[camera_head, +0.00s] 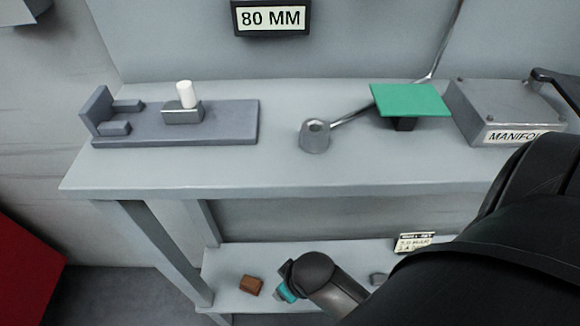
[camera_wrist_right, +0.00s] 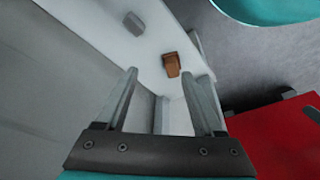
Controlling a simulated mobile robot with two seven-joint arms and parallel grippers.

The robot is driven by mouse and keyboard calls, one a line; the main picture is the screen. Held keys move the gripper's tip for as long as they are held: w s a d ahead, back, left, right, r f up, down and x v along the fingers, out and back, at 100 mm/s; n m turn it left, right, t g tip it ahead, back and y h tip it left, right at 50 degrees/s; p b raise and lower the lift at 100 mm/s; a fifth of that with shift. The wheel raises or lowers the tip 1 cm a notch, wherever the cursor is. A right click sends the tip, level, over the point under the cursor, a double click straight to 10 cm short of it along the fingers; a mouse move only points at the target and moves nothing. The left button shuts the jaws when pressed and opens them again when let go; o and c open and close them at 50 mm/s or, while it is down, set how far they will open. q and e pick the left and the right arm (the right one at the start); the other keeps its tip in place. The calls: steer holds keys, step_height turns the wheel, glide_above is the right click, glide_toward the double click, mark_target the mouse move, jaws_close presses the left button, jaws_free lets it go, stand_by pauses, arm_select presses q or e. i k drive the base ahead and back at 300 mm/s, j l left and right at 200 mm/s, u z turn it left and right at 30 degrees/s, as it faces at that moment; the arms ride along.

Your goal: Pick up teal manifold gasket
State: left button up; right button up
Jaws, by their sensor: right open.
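A brown block (camera_wrist_right: 172,65) shows beyond the fingertips. My left gripper is not in view.
The grey manifold box (camera_head: 510,112) stands right of the plate. A grey cup-like socket with a long handle (camera_head: 314,137) lies left of it. A vise-like fixture (camera_head: 175,122) holds a white cylinder. The lower shelf (camera_head: 228,262) carries the brown block (camera_head: 250,285). A red object (camera_wrist_right: 285,135) stands nearby.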

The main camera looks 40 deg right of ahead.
mark_target(390, 100)
steer(key=z, duration=1.85)
